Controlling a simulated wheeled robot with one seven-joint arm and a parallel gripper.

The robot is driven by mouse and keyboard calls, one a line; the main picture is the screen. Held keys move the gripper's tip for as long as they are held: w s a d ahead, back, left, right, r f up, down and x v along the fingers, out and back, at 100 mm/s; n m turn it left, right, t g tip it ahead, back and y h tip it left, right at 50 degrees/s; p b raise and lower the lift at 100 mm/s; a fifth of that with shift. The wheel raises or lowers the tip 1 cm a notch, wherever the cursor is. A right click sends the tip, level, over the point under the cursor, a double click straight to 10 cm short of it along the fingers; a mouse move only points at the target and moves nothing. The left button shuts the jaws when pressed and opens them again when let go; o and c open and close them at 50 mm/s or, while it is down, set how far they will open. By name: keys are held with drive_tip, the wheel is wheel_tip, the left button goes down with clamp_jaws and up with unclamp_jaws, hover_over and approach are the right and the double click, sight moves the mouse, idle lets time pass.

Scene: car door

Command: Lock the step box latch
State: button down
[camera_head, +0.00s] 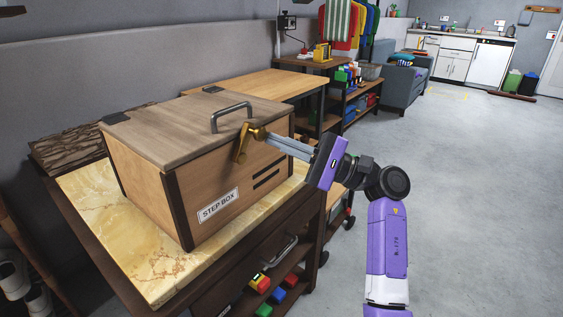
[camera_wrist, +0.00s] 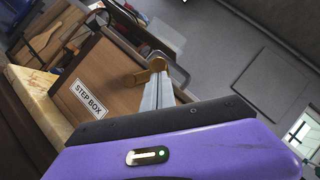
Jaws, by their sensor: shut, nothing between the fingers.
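The step box (camera_head: 150,178) is a wooden box with dark edges and a white STEP BOX label on its front. Its lid (camera_head: 180,128) is closed and carries a grey metal handle (camera_head: 231,114). A brass latch (camera_head: 241,146) is on the front near the lid's edge, with its arm slanting downward. My gripper (camera_head: 262,134) is shut and empty, its fingertips at the upper right part of the latch. I cannot tell whether they touch it. In the wrist view the box (camera_wrist: 105,75) is tilted, and the finger tips (camera_wrist: 160,72) reach the brass latch (camera_wrist: 146,74).
The box stands on a yellow marble-topped cart (camera_head: 142,268) with shelves below holding coloured items. A wooden table (camera_head: 262,86) and a shelf unit (camera_head: 362,100) stand behind. The grey floor (camera_head: 475,200) to the right is open.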

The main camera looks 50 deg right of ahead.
sight(259, 134)
drive_tip(key=n+g+b, duration=0.1)
drive_tip(key=r+n+g+b, duration=0.1)
drive_tip(key=n, duration=0.1)
drive_tip(key=shift+a, duration=0.4)
drive_tip(key=shift+a+r+n+g+b, duration=0.4)
drive_tip(key=shift+r+n+g+b, duration=0.15)
drive_tip(key=shift+n, duration=0.35)
drive_tip(key=shift+a+r+n+g+b, duration=0.3)
drive_tip(key=shift+a+n+g+b, duration=0.15)
drive_tip(key=shift+n+b, duration=0.35)
drive_tip(key=shift+d, duration=0.1)
